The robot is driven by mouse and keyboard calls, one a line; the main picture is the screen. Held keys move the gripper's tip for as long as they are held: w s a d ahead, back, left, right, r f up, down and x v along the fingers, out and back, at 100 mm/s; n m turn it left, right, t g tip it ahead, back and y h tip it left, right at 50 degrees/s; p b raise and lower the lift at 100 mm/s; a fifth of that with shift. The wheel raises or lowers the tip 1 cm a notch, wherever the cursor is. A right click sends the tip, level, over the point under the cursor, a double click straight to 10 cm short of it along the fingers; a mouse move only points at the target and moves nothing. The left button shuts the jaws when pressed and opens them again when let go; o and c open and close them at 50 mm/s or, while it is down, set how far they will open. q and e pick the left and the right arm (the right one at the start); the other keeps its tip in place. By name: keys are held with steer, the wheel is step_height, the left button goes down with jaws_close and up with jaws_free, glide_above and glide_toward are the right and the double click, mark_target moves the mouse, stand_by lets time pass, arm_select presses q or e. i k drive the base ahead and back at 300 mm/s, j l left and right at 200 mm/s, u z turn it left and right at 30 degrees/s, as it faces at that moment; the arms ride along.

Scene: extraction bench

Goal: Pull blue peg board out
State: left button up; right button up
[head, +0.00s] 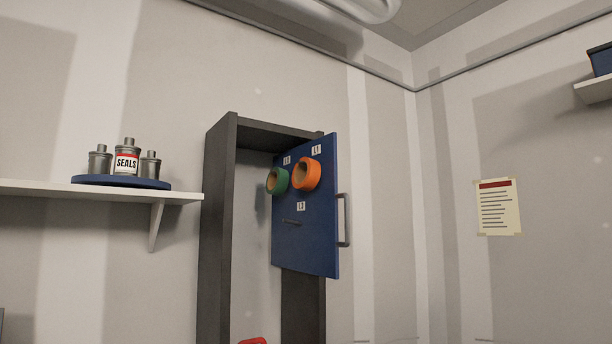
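The blue peg board (318,240) shows in the head view, standing upright at the right side of a tall dark frame (216,240) and sticking out in front of it. A green tape roll (270,181) and an orange tape roll (314,174) hang on its upper part. Small numbered labels mark the board, and a bare dark peg (292,221) sits below the rolls. A grey handle (346,220) is on the board's right edge. Neither gripper shows in this view, and nothing touches the handle.
A white shelf (60,190) on the left wall holds a blue round tray (90,180) with metal bottles, one labelled SEALS (126,161). A red object (252,341) shows at the bottom edge. A notice (497,210) hangs on the right wall. Another shelf (594,90) is at upper right.

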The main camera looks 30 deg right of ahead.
mark_target(305, 235)
steer(key=z, duration=1.3)
steer(key=i+l+u, duration=0.85)
steer(key=l, duration=0.2)
steer(key=i+l+u, duration=0.3)
steer(key=l, duration=0.15)
steer(key=k, duration=0.05)
